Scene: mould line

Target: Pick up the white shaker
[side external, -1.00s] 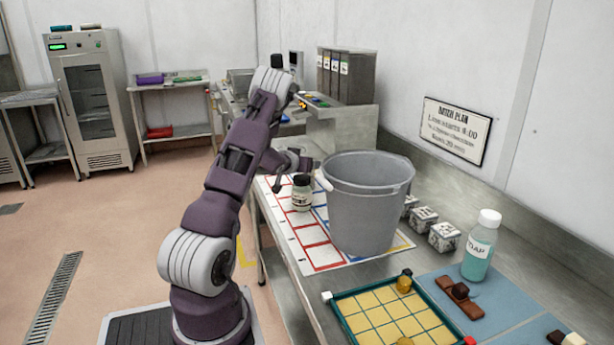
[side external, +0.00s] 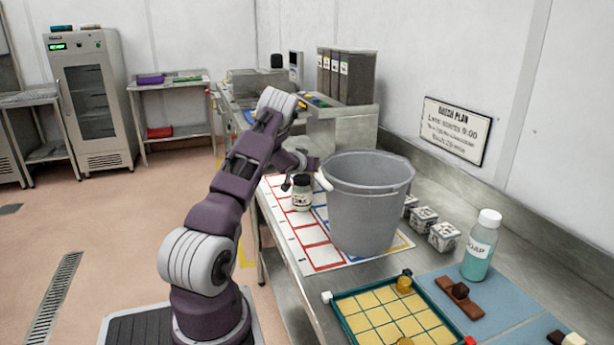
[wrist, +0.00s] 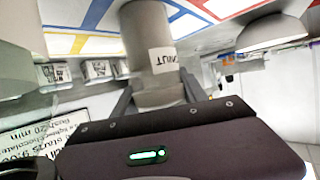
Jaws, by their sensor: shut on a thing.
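The white shaker (side external: 301,198) stands upright on the gridded mat, left of the grey bucket, in the side view. It has a pale label and its upper end looks dark there. In the wrist view it is a pale grey cylinder (wrist: 146,28) with a label whose letters end in "NUT", upside down. My gripper (wrist: 157,88) is shut on the shaker's near end, one dark finger on each side. In the side view my gripper (side external: 299,178) is at the shaker's top, small and partly hidden. I see no clear gap between shaker and mat.
The tall grey bucket (side external: 366,210) stands close on the right. Behind it are several white patterned blocks (side external: 443,237). The mat (side external: 320,255) has free squares in front of the shaker. A soap bottle (side external: 481,248) and a yellow gridded tray (side external: 333,310) are nearer the camera.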

